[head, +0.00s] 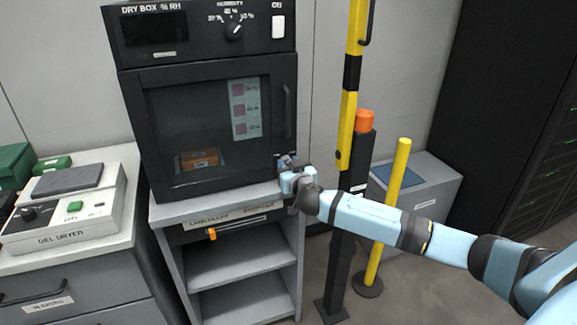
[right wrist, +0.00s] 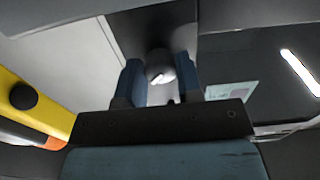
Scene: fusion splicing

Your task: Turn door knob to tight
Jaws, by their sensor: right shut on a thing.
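The black dry box (head: 130,100) stands on a grey cabinet, its door (head: 172,187) closed against the frame. My right gripper (head: 287,161) is at the lower right of the door, shut on the door knob. In the right wrist view the round dark knob (right wrist: 160,62) sits between the two blue fingers, with a small white mark on its face. In the head view the gripper hides most of the knob. My left gripper is not in view.
A vertical door handle (head: 287,110) is above the gripper. A yellow-black post (head: 351,90), an orange-topped black post (head: 362,160) and a yellow pole (head: 388,210) stand close to my right arm. A gel dryer (head: 60,215) is at left.

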